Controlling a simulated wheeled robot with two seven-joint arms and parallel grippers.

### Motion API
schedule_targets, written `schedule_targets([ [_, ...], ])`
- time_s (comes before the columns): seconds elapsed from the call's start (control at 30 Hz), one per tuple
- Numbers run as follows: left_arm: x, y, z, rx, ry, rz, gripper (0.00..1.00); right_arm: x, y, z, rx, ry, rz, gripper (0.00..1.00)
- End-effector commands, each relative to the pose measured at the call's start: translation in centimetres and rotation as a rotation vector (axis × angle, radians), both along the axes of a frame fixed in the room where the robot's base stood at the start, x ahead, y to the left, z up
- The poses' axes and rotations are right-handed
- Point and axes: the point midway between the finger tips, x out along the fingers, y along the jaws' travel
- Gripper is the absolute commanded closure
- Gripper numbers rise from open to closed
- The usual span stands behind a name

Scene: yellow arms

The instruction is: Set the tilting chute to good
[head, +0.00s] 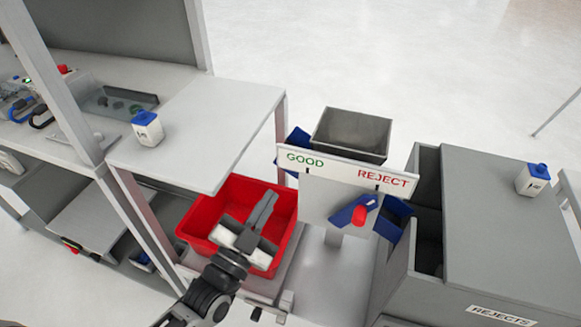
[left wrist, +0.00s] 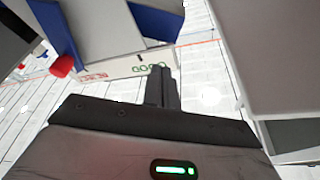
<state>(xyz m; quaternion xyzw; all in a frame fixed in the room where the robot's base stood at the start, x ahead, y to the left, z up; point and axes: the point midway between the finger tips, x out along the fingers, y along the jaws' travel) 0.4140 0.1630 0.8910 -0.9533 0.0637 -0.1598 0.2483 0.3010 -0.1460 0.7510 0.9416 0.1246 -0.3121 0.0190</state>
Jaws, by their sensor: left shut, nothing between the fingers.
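The tilting chute stands in the middle of the head view, with a white sign (head: 345,171) reading GOOD on the left and REJECT on the right. Its blue trough shows high at the left (head: 296,143) and lower at the right (head: 391,217), so it slopes down to the REJECT side. A blue lever (head: 343,217) with a red knob (head: 359,215) is on its front. The knob (left wrist: 62,66) and sign (left wrist: 125,68) also show in the left wrist view. My left gripper (head: 269,199) is shut and empty, left of the knob and apart from it, above a red bin.
The red bin (head: 199,240) is below the GOOD side. A grey hopper (head: 352,132) tops the chute. A grey REJECTS box (head: 500,235) stands at the right. A white table (head: 205,120) with a blue-capped bottle (head: 148,130) is at the left.

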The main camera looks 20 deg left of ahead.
Motion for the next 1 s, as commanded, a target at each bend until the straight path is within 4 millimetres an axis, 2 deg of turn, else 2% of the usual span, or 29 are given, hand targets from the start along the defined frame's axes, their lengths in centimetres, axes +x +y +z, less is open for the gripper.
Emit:
schedule_targets([
  [0.3,0.0,0.1,0.3,0.007,-0.018,0.006,1.00,-0.3,-0.1,0.0,-0.007,0.005,0.005,0.39],
  [0.43,0.7,0.0,0.6,0.007,-0.019,0.007,1.00,-0.3,-0.1,0.1,-0.008,0.006,0.006,0.39],
  [0.8,6.7,-1.3,2.5,0.005,-0.019,0.006,1.00,-0.4,-0.3,0.4,-0.013,0.011,0.003,0.39],
  [1.0,8.9,-1.8,3.0,0.007,-0.016,0.006,1.00,-0.5,-0.3,0.2,-0.010,0.019,-0.004,0.39],
])
